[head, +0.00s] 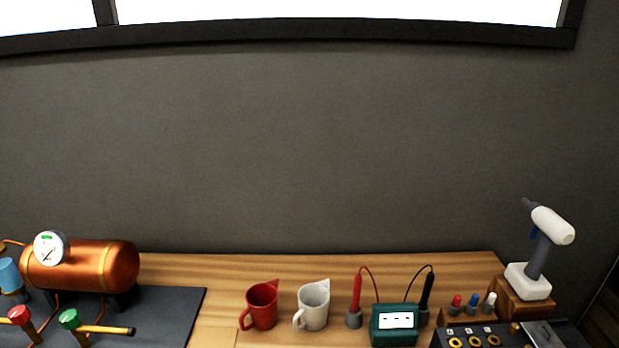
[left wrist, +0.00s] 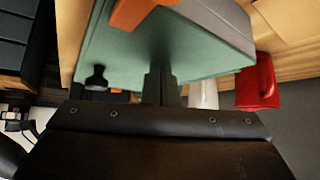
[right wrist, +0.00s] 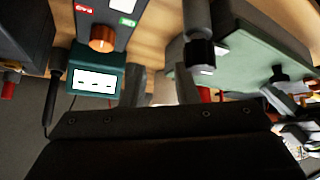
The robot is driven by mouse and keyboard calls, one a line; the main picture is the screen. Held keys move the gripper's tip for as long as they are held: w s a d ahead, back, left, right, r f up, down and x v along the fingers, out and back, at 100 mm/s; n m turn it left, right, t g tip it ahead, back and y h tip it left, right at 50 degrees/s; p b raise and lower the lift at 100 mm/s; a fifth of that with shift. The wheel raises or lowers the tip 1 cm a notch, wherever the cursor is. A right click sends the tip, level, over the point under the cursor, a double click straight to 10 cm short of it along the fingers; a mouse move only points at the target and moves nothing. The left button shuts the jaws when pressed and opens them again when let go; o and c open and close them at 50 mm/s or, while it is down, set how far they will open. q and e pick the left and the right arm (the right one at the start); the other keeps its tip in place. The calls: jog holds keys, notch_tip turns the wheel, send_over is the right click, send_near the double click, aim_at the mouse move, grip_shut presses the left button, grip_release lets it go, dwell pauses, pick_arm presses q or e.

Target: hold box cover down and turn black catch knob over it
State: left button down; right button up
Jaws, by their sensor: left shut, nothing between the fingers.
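The box cover is a pale green panel (left wrist: 120,55) in the left wrist view and also shows in the right wrist view (right wrist: 240,62). The black catch knob (left wrist: 97,80) is at the cover's edge, left of my left gripper; the right wrist view shows it too (right wrist: 280,74). My left gripper (left wrist: 161,86) is shut and empty, with its fingertips in front of the green cover; I cannot tell whether they touch it. My right gripper (right wrist: 160,88) is open and empty, left of the cover in its view. The head view shows neither gripper nor the cover.
A teal meter (head: 396,322) with probes, a red jug (head: 261,305) and a white jug (head: 313,306) stand on the bench. A copper boiler (head: 112,265) is left. A grey panel with an orange knob (right wrist: 103,38) is near my right gripper. An orange part (left wrist: 140,12) overlaps the cover.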

jog(key=shift+n+y, duration=0.3)
jog(key=shift+y, duration=0.6)
jog(key=a+r, duration=0.1)
jog(key=a, duration=0.1)
jog(key=w+a+r, duration=0.1)
jog(key=shift+a+r, duration=0.15)
jog(key=shift+a, duration=0.2)
jog(key=c, duration=0.4)
pick_arm(q)
jog(key=shift+s, duration=0.1)
pick_arm(e)
jog(key=o, duration=0.7)
jog(key=shift+w+a+n+y, duration=0.1)
jog(key=shift+a+n+y, duration=0.1)
jog(key=shift+n+y, duration=0.1)
pick_arm(q)
jog(key=shift+s+a, duration=0.15)
jog(key=shift+a, duration=0.3)
jog(key=shift+d, duration=0.3)
pick_arm(e)
jog(key=n+g, duration=0.1)
jog(key=n+g+y, duration=0.1)
jog(key=n, duration=0.1)
jog(key=a+n, duration=0.1)
jog(key=shift+s+g+y, duration=0.3)
jog(key=shift+g+y, duration=0.1)
pick_arm(q)
jog(key=shift+r, duration=0.15)
